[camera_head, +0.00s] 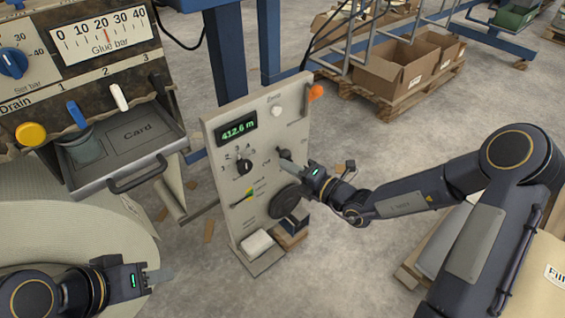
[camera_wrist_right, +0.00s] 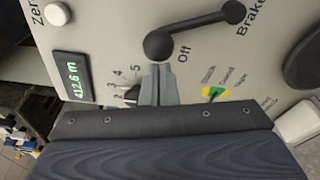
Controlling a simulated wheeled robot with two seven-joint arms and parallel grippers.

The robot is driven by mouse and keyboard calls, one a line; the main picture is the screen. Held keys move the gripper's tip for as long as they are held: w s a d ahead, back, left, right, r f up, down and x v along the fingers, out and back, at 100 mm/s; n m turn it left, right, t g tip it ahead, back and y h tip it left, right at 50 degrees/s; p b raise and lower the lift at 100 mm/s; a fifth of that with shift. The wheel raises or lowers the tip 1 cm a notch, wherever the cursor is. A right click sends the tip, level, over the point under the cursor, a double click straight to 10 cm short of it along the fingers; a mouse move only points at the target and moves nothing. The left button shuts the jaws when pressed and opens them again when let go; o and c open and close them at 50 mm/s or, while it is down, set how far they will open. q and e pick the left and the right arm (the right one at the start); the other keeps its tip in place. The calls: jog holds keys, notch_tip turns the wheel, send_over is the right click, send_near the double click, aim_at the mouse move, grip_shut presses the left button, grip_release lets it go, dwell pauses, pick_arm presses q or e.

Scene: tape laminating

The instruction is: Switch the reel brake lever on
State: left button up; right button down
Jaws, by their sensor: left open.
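The reel brake lever (camera_wrist_right: 195,30) is a black arm with a round hub and a ball end on the grey panel (camera_head: 222,130). In the head view the right gripper (camera_head: 287,162) is at the panel face and hides much of the lever. My left gripper (camera_head: 158,276) is open and empty at the lower left, away from the panel.
The panel also carries a green display (camera_head: 237,127) reading 412.6 m, a white Zero button (camera_head: 277,111), a numbered knob (camera_head: 244,166), a dark round part (camera_head: 285,201) and an orange knob (camera_head: 315,92). A glue machine with a card tray (camera_head: 120,150) stands left. Cardboard boxes (camera_head: 400,70) lie behind.

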jog(key=w+d+r+m+t+p, duration=0.1)
jog(key=w+d+m+p, duration=0.4)
jog(key=d+m+p, duration=0.3)
jog(key=m+p, duration=0.3)
jog(key=p, duration=0.2)
jog(key=shift+w+r+t+y, duration=0.15)
jog(key=shift+w+t+y, duration=0.2)
jog(key=shift+t+y, duration=0.05)
dwell(0.3)
jog(key=s+d+r+p, duration=0.1)
jog(key=s+d+p, duration=0.2)
jog(key=s, duration=0.7)
jog(key=d, duration=0.2)
jog(key=shift+d+r+p, duration=0.15)
jog(key=shift+d+p, duration=0.15)
